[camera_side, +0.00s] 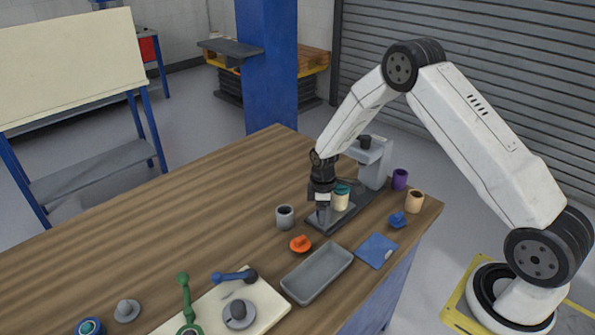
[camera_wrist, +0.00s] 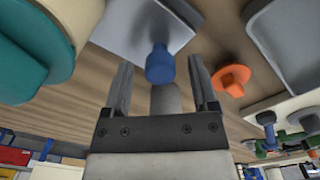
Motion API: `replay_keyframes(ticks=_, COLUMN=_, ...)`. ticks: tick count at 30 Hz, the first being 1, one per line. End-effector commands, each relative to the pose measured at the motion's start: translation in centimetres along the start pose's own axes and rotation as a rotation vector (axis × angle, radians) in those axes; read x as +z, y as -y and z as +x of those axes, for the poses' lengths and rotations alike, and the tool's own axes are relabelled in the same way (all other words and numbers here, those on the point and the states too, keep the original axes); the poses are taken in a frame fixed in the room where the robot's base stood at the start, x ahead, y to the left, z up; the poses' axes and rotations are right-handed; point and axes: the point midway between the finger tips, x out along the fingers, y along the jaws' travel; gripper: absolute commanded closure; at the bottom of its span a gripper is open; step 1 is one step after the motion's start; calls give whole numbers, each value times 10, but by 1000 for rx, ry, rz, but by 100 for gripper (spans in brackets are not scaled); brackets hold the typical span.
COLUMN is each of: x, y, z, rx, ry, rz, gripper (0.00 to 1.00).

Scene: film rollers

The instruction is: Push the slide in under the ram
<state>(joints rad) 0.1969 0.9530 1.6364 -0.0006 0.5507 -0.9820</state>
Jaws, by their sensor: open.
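The grey press (camera_side: 374,165) stands near the table's far right edge, with its ram head (camera_side: 364,143) over a long dark base (camera_side: 345,212). A cream roller with a teal top (camera_side: 342,199) stands upright on the base, in front of the column; its teal end (camera_wrist: 18,62) fills the wrist view's upper left. A blue knob (camera_wrist: 160,64) rises from a grey plate (camera_wrist: 140,28), which looks like the slide. My gripper (camera_side: 321,210) is low over the base's near end. Its open fingers (camera_wrist: 160,72) stand either side of the knob, with gaps showing. The gripper mostly hides the knob in the side view.
A grey cup (camera_side: 285,217) stands left of the base. An orange piece (camera_side: 300,244) and a grey tray (camera_side: 317,272) lie in front. A blue pad (camera_side: 377,250), a blue piece (camera_side: 397,220), a tan cup (camera_side: 414,201) and a purple cup (camera_side: 400,179) are at right.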

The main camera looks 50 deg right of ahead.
Motion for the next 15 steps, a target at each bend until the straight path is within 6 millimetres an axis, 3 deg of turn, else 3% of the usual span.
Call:
replay_keyframes(ticks=5, x=0, y=0, z=0, rx=0, ry=0, rz=0, gripper=28)
replay_keyframes(ticks=9, x=0, y=0, z=0, rx=0, ry=0, rz=0, gripper=72)
replay_keyframes(ticks=12, x=0, y=0, z=0, rx=0, ry=0, rz=0, gripper=100)
replay_keyframes(ticks=15, x=0, y=0, z=0, rx=0, ry=0, rz=0, gripper=100)
